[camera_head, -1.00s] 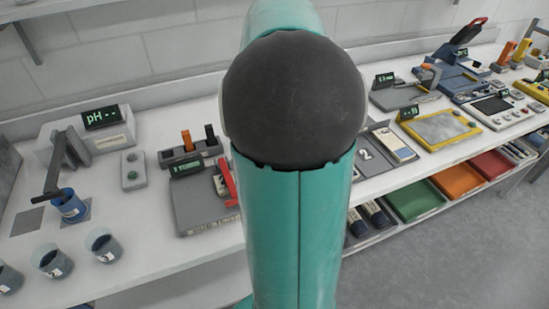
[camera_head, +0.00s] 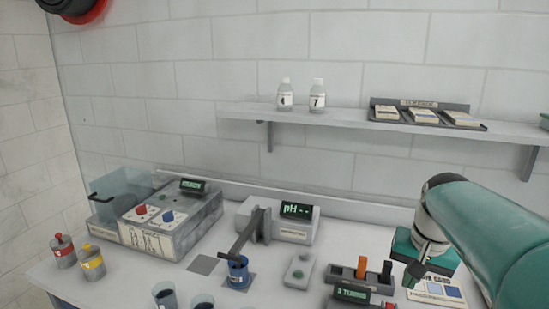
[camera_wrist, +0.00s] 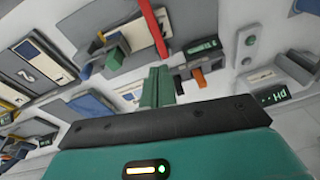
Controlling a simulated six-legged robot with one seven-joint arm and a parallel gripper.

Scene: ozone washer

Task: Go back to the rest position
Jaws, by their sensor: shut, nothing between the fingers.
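My gripper (camera_head: 411,275) is at the right of the head view, at the end of my teal arm, over the bench near a holder with an orange and a black handle (camera_head: 374,274). In the wrist view its green fingers (camera_wrist: 157,88) are together with nothing between them. The fingers point toward the bench devices and appear apart from them. A card with blue squares (camera_head: 437,290) lies on the bench beside the gripper in the head view.
A pH meter (camera_head: 279,221) with a dark arm over a blue cup (camera_head: 238,272) stands mid-bench. A washer box (camera_head: 170,222) stands left, beside red (camera_head: 63,250) and yellow (camera_head: 91,262) bottles. A wall shelf (camera_head: 350,125) holds two bottles and a tray.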

